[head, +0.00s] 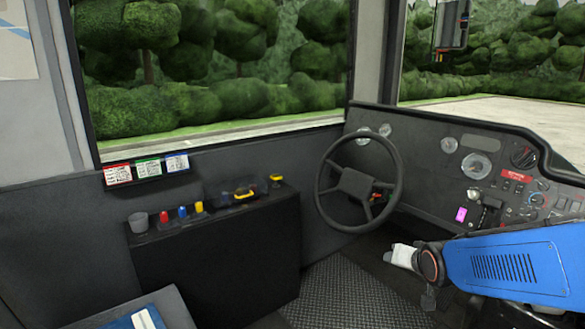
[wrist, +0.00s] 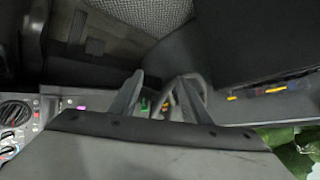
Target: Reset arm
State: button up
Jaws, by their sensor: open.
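My gripper (wrist: 163,82) shows in the wrist view with its two grey fingers apart. I see nothing held between them. Small green and orange spots and part of a dark curved rim show behind the fingers. In the head view my blue arm reaches in from the right edge, in front of the lower dashboard. Its fingers cannot be made out clearly there.
The steering wheel (head: 359,180) stands left of my arm. The dashboard (head: 440,150) has gauges, switches and a pink item (head: 461,214). A black side console (head: 215,255) bears a grey cup (head: 138,222) and several small coloured items. The ribbed floor (head: 345,290) is clear.

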jog(key=s+r+n+g, duration=0.3)
jog(key=s+g, duration=0.2)
jog(key=s, duration=2.1)
jog(key=shift+a+n, duration=0.35)
jog(key=shift+n, duration=0.05)
jog(key=shift+r, duration=0.1)
